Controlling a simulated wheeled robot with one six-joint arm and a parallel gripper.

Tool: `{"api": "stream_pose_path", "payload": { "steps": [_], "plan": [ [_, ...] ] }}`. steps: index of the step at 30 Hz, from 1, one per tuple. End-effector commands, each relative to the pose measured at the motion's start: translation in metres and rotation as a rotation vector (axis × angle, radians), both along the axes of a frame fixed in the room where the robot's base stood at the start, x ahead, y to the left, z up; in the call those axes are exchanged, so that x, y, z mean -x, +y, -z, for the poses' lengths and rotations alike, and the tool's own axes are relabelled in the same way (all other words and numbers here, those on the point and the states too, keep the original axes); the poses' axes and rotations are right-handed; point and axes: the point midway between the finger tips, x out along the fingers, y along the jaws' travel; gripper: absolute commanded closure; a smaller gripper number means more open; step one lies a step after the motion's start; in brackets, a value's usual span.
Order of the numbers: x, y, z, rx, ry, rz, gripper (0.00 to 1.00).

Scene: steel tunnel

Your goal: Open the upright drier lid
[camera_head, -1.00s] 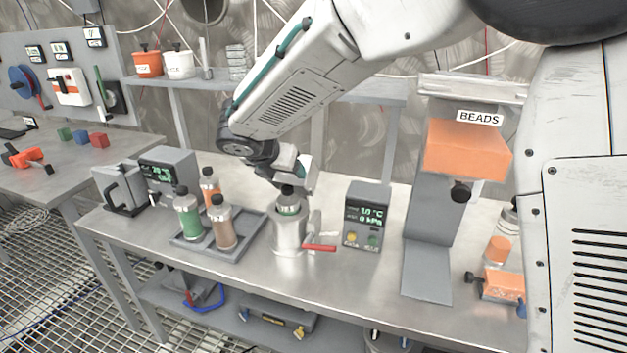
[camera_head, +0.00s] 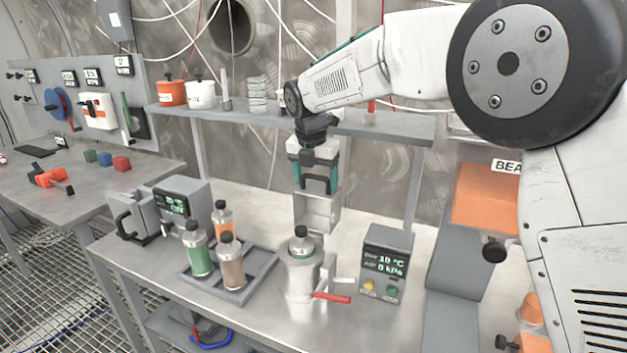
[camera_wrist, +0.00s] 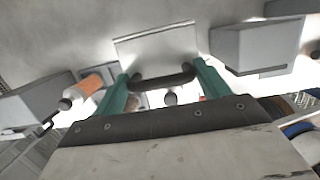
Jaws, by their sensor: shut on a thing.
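A grey metal lid-like piece (camera_head: 316,213) with a hollow, box-like face stands above and behind a silver canister (camera_head: 301,278) on the bench. A black bar handle (camera_head: 319,182) tops this piece. My gripper (camera_head: 317,183) comes down from above with its teal fingers at the two ends of the handle, shut on it. In the wrist view the handle (camera_wrist: 163,78) spans between the fingers and the grey plate (camera_wrist: 155,48) lies beyond. A dark-capped bottle (camera_head: 300,245) stands in the canister mouth. Whether the grey piece joins the canister is unclear.
A display box (camera_head: 385,263) stands right of the canister. A tray (camera_head: 262,278) with several bottles stands left. A red lever (camera_head: 331,297) sticks out at the canister's front. A shelf (camera_head: 385,124) runs behind, and an orange bead hopper (camera_head: 487,197) stands right.

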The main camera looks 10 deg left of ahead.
Motion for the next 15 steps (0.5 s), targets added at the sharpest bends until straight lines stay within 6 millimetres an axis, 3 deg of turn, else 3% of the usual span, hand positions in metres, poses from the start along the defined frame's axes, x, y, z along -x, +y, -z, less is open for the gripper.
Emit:
{"api": "stream_pose_path", "payload": {
  "steps": [15],
  "plan": [
    [-0.0059,-0.0023,0.0003,-0.001,-0.007,-0.001,0.67]
  ]
}}
